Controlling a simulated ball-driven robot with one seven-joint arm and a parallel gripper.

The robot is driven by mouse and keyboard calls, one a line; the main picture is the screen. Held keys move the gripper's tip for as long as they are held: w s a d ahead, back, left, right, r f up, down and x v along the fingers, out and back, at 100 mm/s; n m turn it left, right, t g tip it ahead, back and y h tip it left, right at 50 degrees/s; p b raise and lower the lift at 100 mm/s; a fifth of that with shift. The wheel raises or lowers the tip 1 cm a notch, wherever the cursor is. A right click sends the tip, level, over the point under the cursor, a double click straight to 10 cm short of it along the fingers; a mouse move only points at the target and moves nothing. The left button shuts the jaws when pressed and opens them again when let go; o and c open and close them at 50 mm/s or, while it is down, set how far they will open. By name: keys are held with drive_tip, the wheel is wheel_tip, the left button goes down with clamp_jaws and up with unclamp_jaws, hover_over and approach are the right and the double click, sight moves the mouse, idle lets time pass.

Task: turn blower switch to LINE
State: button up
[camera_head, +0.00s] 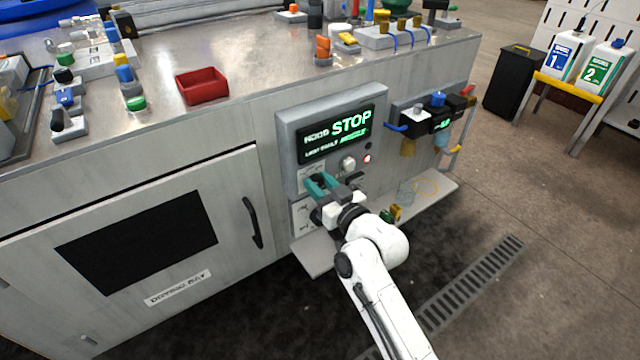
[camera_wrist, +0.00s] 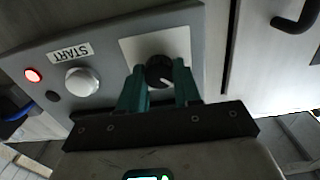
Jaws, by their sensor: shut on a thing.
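The blower switch is a round black knob (camera_wrist: 159,72) with a white pointer line, on a pale plate of the grey control panel (camera_head: 286,122). My gripper (camera_head: 318,183) is at the lower left of the panel front. In the wrist view its two teal fingers (camera_wrist: 160,84) stand on either side of the knob and are shut on it. The white pointer line slants on the knob face. The position labels around the knob cannot be read. In the head view my gripper hides the knob. The panel display (camera_head: 337,133) reads STOP in green letters.
A white START button (camera_wrist: 83,81) and a lit red lamp (camera_wrist: 33,75) sit beside the knob. A shelf (camera_head: 312,254) juts out below the panel. The drying bay door handle (camera_head: 252,222) is to the left. Valves (camera_head: 437,115) are mounted at the right.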

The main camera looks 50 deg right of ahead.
drive_tip(key=shift+m, duration=0.3)
drive_tip(key=m+p, duration=0.3)
drive_tip(key=shift+r+m, duration=0.1)
drive_tip(key=shift+m, duration=0.2)
drive_tip(key=shift+d+m+p, duration=0.1)
drive_tip(key=shift+m+p, duration=0.85)
drive_tip(key=shift+m, duration=1.25)
drive_tip(key=o, duration=1.1)
drive_tip(key=shift+c, duration=0.2)
drive_tip(key=shift+s+f, duration=0.15)
drive_tip(key=shift+f, duration=0.05)
drive_tip(key=v, duration=1)
drive_tip(key=shift+s+b, duration=0.3)
drive_tip(key=shift+b, duration=0.05)
